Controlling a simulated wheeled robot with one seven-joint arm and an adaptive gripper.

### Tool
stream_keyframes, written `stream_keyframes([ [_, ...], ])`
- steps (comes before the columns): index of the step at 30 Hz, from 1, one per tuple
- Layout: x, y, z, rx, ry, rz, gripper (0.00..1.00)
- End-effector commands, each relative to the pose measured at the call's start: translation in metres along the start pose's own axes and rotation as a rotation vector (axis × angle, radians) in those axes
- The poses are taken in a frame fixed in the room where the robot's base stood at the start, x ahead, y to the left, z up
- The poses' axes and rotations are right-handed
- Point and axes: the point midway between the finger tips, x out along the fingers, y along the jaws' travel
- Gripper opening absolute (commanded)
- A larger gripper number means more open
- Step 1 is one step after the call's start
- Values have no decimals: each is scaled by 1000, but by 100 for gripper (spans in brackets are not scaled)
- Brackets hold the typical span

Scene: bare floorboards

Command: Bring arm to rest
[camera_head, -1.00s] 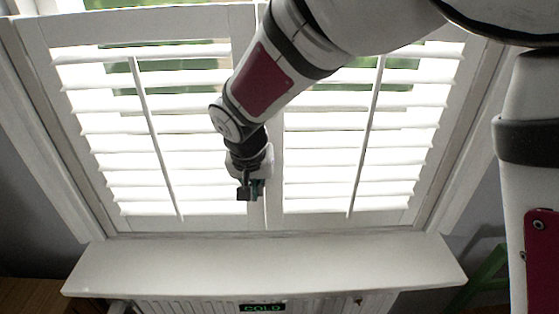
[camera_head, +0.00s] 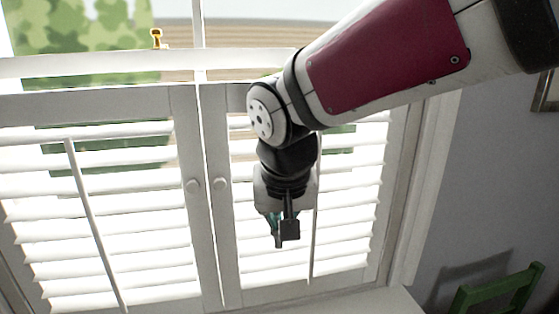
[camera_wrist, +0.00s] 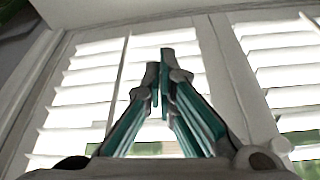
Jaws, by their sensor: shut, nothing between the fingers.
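My gripper (camera_head: 284,238) hangs from my bent arm in front of the right shutter panel in the head view, fingers pointing down. In the wrist view my gripper (camera_wrist: 160,72) shows its two teal-and-grey fingers drawn together at the tips. Nothing shows between them. The louvred white shutters (camera_head: 110,215) stand behind it, and they also fill the wrist view (camera_wrist: 85,97). I cannot tell the exact gap between my gripper and the shutters.
The white windowsill (camera_head: 385,301) runs below the shutters. A green chair (camera_head: 497,292) stands at the lower right by the grey wall (camera_head: 470,190). A small yellow object (camera_head: 157,38) is at the window above the shutters. A picture frame (camera_head: 547,92) hangs at the right edge.

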Motion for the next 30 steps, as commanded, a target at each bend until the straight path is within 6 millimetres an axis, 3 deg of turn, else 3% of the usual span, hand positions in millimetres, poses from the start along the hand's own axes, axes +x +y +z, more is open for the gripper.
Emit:
stream_keyframes([
  [1,-11,22,5,17,8,2,0],
  [6,-37,82,33,37,26,7,0],
  [15,-68,155,103,65,70,19,0],
  [22,-75,175,142,68,98,27,0],
  [30,-76,179,152,64,104,29,0],
])
